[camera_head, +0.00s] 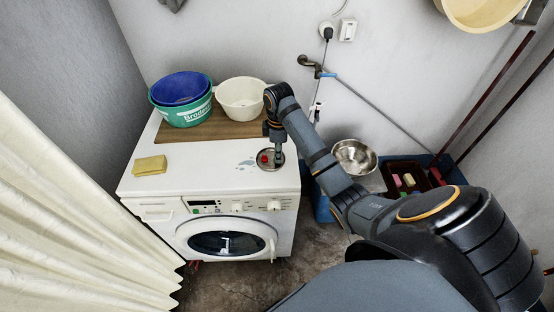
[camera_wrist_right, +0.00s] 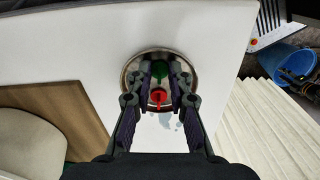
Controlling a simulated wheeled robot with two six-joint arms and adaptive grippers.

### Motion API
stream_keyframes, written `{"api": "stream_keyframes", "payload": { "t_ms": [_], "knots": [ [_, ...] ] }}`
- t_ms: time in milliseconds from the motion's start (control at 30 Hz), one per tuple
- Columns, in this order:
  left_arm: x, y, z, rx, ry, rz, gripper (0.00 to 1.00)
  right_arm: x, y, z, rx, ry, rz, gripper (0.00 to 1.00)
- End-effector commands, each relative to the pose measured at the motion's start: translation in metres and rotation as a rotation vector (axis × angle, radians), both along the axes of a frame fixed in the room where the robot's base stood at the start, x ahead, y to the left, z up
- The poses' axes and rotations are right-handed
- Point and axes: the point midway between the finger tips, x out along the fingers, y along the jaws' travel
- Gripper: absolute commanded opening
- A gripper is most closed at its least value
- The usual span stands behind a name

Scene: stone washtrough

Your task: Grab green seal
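A small green seal (camera_wrist_right: 160,69) lies in a round metal dish (camera_wrist_right: 131,66) in the right wrist view. A red seal (camera_wrist_right: 158,97) lies in the same dish, next to the green one. In the head view the dish (camera_head: 262,166) sits on top of the washing machine, and the red seal (camera_head: 264,158) shows; my right gripper hides the green one. My right gripper (camera_head: 278,158) points down over the dish. In the wrist view its fingers (camera_wrist_right: 160,80) are apart, with the green seal between the tips; I cannot tell whether they touch it. My left gripper is not in view.
The washing machine (camera_head: 215,172) carries a yellow sponge (camera_head: 150,165) and a wooden board (camera_head: 215,127) with blue, green and cream basins. A metal bowl (camera_head: 354,156) and a blue crate (camera_head: 452,172) stand right. A tap (camera_head: 310,65) is on the wall behind; a curtain hangs left.

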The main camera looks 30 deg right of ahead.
Motion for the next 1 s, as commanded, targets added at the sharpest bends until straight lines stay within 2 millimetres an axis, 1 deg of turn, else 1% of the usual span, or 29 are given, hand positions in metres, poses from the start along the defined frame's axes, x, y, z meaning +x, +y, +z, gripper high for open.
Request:
{"api": "stream_keyframes", "payload": {
  "t_ms": [33,100,467,567,667,767,867,900,1000],
  "knots": [
    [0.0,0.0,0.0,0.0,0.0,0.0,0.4,0.0,0.0,0.0,0.0,0.0,0.0,0.07],
    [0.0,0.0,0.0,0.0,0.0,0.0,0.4,0.0,0.0,0.0,0.0,0.0,0.0,0.0],
    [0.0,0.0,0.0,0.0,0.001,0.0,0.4,0.0,0.0,0.0,0.0,0.0,0.0,0.0],
    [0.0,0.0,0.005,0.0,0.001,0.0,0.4,0.0,0.0,0.006,0.0,0.0,0.0,0.0],
    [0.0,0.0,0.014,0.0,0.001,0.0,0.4,0.0,0.0,0.018,0.0,-0.002,0.0,0.0],
    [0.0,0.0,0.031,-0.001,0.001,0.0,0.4,0.0,0.0,0.04,-0.001,-0.002,0.0,0.0],
    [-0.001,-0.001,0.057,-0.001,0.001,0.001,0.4,-0.016,-0.005,0.062,-0.005,0.002,-0.001,0.0],
    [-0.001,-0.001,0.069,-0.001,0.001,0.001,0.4,-0.024,-0.007,0.072,-0.006,0.002,0.0,0.0],
    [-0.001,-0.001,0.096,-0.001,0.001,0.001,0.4,-0.046,-0.013,0.1,-0.009,0.001,0.0,0.0]
  ]
}}
